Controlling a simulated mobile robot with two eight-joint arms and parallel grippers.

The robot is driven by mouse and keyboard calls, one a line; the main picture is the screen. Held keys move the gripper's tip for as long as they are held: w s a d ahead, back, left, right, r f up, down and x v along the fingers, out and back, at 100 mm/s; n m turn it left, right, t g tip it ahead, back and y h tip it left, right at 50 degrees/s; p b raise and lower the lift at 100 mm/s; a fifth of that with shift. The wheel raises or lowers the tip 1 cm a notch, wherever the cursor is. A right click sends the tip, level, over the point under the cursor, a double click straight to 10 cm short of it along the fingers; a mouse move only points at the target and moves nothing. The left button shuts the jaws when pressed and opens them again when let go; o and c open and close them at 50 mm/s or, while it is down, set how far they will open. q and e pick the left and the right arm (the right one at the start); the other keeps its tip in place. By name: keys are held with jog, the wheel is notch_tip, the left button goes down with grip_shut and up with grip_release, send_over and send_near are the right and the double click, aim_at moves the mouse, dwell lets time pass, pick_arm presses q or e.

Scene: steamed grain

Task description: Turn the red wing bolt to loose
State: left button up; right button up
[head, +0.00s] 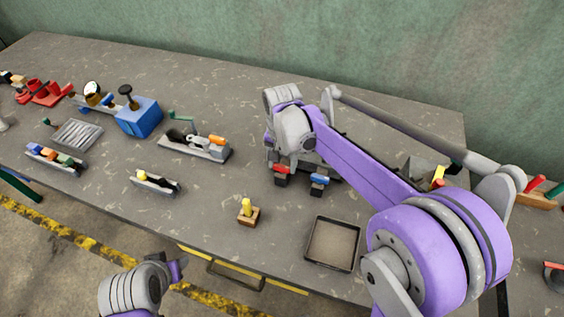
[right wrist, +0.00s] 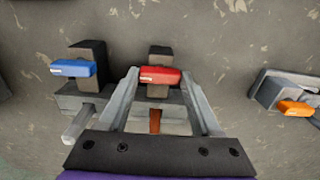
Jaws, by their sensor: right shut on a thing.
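The red wing bolt (right wrist: 160,75) sits on a dark block in the right wrist view, its bar lying crosswise between the two fingers. It also shows in the head view (head: 281,168), just below my right wrist. My right gripper (right wrist: 159,76) is shut on the red wing bolt, with one finger at each end of the bar. In the head view my wrist and forearm cover most of the gripper and part of the fixture.
A blue wing bolt (head: 319,178) stands on the same fixture, beside the red one. A shallow square tray (head: 333,266) lies nearer the table's front edge. A wooden block with a yellow peg (head: 246,208) stands left of it.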

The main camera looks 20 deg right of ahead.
jog(key=n, duration=0.5)
jog(key=shift+n+b, duration=0.3)
jog(key=shift+b, duration=0.1)
jog(key=n, duration=0.6)
jog(key=shift+b, duration=0.3)
jog(key=n, duration=0.6)
jog(key=shift+n, duration=0.3)
jog(key=n, duration=0.5)
jog(key=shift+n+b, duration=0.3)
jog(key=o, duration=1.4)
